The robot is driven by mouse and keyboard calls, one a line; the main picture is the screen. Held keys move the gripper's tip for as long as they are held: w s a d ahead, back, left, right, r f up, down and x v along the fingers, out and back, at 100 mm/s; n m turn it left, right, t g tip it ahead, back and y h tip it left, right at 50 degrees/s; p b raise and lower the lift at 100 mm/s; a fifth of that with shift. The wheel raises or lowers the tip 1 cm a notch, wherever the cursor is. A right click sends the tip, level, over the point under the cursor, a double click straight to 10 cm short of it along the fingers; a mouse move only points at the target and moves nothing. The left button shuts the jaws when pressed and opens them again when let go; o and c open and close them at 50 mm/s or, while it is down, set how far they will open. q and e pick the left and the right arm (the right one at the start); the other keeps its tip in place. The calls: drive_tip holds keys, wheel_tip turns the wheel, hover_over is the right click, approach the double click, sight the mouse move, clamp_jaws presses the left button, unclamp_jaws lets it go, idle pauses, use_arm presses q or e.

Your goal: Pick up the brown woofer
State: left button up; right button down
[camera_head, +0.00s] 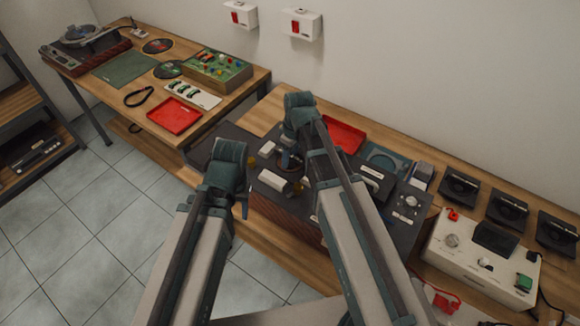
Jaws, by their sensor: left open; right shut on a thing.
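A round dark part with a brownish rim, which looks like the brown woofer (290,160), is just below my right gripper (291,146), over the dark unit on the bench. My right gripper is shut on it, though the wrist and forearm hide most of the grip. I cannot tell whether the woofer is clear of the surface. My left gripper (242,190) is open, at the left front of the same dark unit, with its fingers partly hidden behind the wrist.
The dark unit (270,208) holds a white transformer-like block (274,181) and several small parts. A red tray (345,136) lies behind it. A cream tester (480,262) and several black stands (507,211) are at right. Another bench with a turntable (85,35) is at back left.

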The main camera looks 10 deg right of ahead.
drive_tip(key=shift+r, duration=0.15)
wheel_tip(320, 180, up, 10)
drive_tip(key=p, duration=1)
drive_tip(key=shift+r+p, duration=0.15)
drive_tip(key=shift+p, duration=0.15)
